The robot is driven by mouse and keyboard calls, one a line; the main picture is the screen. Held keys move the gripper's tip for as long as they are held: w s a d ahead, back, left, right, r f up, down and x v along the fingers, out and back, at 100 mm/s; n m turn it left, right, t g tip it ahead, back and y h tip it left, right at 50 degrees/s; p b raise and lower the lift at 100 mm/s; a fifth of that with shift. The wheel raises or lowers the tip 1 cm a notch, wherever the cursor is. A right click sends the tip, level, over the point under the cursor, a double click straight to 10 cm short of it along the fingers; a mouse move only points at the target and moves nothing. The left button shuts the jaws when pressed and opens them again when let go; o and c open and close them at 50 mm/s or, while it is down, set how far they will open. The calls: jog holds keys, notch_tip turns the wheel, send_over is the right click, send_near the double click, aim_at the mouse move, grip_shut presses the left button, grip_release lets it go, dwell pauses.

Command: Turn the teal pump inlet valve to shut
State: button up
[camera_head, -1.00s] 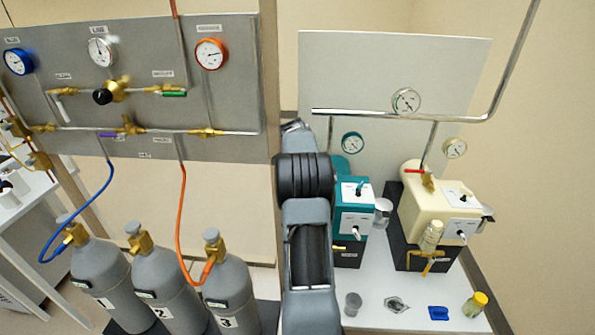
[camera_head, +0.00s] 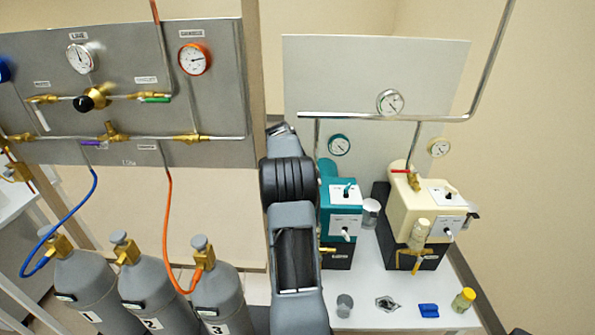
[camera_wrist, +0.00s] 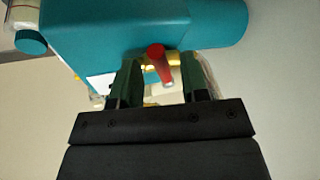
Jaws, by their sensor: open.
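The teal pump (camera_head: 342,205) stands on the white bench, partly hidden behind my arm in the head view. In the wrist view its teal housing (camera_wrist: 130,30) fills the upper part of the picture. The inlet valve shows there as a red lever (camera_wrist: 159,62) on a brass body (camera_wrist: 177,60). My gripper (camera_wrist: 162,84) is open, with dark green fingers on either side of the lever. The lever's lower end lies between the fingers, apart from both as far as I can tell. In the head view my gripper and this valve are hidden.
A cream pump (camera_head: 425,215) with its own red-handled valve stands to the right. A glass beaker (camera_head: 344,305), a blue item (camera_head: 428,310) and a yellow-capped jar (camera_head: 464,300) sit at the bench front. Grey cylinders (camera_head: 150,295) stand left of my arm.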

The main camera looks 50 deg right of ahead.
jog(key=shift+r, duration=0.1)
jog(key=v, duration=1.3)
jog(key=shift+a+r+b, duration=0.15)
jog(key=shift+r+b, duration=0.1)
jog(key=shift+b, duration=0.05)
